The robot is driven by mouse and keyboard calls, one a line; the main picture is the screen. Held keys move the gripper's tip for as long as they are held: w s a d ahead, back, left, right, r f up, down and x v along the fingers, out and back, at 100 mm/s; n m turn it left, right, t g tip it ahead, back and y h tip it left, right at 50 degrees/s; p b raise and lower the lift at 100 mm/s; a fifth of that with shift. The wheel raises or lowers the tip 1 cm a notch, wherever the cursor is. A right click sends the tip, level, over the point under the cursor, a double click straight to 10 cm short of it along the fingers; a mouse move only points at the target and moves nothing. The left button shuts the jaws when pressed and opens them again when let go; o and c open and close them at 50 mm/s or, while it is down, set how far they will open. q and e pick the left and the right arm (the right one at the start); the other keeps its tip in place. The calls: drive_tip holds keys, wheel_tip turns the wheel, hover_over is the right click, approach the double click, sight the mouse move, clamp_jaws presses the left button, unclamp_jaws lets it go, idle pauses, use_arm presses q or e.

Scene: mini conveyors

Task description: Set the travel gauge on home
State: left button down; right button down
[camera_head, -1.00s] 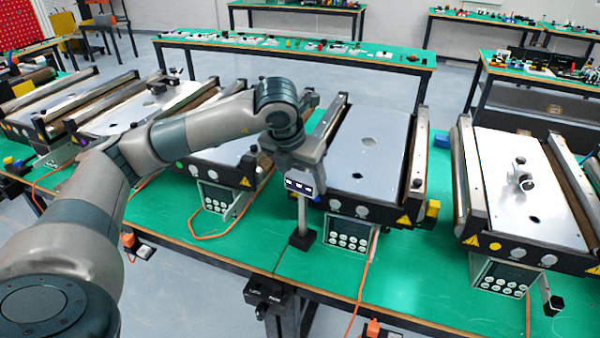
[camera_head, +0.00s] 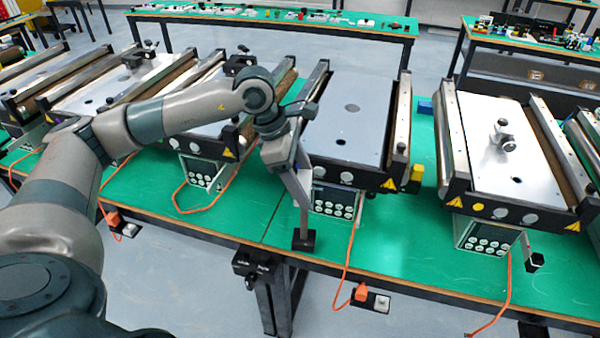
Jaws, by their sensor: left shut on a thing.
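My left gripper (camera_head: 287,168) hangs at the front left corner of the middle conveyor (camera_head: 352,125). It is shut on a slim grey bar (camera_head: 303,218) with a black block (camera_head: 303,240) at its lower end. The black block is over the green bench, left of and nearer than the conveyor's keypad box (camera_head: 335,200). Whether the block touches the bench I cannot tell. This may be the travel gauge, but no scale or reading shows. The gripper hides the bar's upper end. My right gripper is out of view.
The right conveyor (camera_head: 495,140) has a knobbed fitting on its plate. Its keypad box (camera_head: 487,235) stands below. More conveyors line the left. The green bench (camera_head: 410,240) is clear between the keypad boxes. An orange plug (camera_head: 361,293) hangs below its front edge.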

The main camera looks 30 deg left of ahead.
sight(307, 189)
use_arm(q)
drive_tip(key=d+m+g, duration=0.1)
drive_tip(key=m, duration=0.1)
drive_tip(key=s+f+m, duration=0.1)
drive_tip(key=m, duration=0.1)
drive_tip(key=s+d+m+g, duration=0.1)
drive_tip(key=m, duration=0.1)
drive_tip(key=shift+d+f+g, duration=0.25)
drive_tip(key=shift+d+g, duration=0.05)
drive_tip(key=s+d+f+m+g+y, duration=0.1)
drive_tip(key=s+d+m+y, duration=0.1)
drive_tip(key=m, duration=0.6)
drive_tip(key=s+d+f+m+g+y+b, duration=0.1)
drive_tip(key=s+m, duration=0.3)
drive_tip(key=m, duration=0.4)
drive_tip(key=shift+s+d+f+m+g+y+b, duration=0.15)
drive_tip(key=shift+d+f+m+g+y+b, duration=0.2)
drive_tip(key=shift+d+g+y, duration=0.4)
